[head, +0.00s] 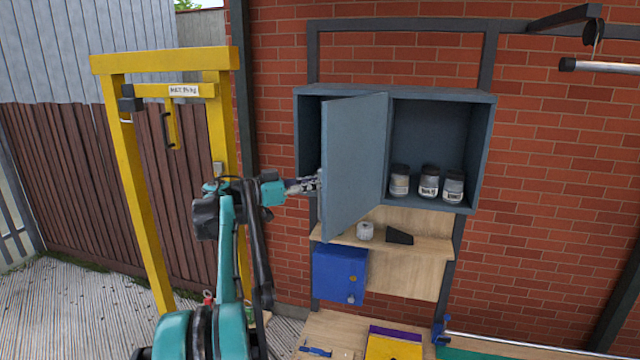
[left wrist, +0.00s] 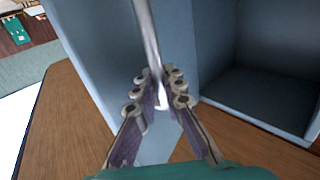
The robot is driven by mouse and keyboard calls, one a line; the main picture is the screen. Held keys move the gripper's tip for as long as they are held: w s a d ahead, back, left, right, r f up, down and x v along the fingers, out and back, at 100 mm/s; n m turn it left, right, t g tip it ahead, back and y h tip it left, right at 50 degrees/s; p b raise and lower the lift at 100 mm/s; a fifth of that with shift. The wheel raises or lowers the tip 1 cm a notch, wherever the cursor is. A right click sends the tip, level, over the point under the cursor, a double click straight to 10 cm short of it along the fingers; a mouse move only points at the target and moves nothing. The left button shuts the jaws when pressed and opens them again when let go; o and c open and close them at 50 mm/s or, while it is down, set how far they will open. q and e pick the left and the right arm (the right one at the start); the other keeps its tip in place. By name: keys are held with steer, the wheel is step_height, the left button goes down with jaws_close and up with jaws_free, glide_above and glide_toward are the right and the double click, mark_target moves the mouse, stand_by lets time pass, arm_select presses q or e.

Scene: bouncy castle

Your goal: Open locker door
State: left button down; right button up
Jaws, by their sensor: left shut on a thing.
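The grey-blue locker (head: 440,98) hangs on the brick wall. Its door (head: 355,160) stands partly open, its left edge swung out from the locker front; part of the inside shows on both sides of it. My left gripper (head: 313,182) is at the door's left edge. In the left wrist view, my left gripper (left wrist: 160,90) is shut on a slim metal handle (left wrist: 147,35), with one finger on each side of it. The handle is hidden in the head view. My right gripper is in neither view.
Several labelled jars, one here (head: 429,182), stand inside the locker at right. Below are a wooden shelf (head: 430,243) and a blue box (head: 340,272). A yellow frame (head: 130,190) stands left of my left arm. A metal rail (head: 600,66) juts in at upper right.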

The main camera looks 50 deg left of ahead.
arm_select(q)
steer(key=c, duration=1.6)
jaws_free()
steer(key=shift+w+d, duration=0.1)
steer(key=shift+d, duration=0.05)
steer(key=v, duration=1.2)
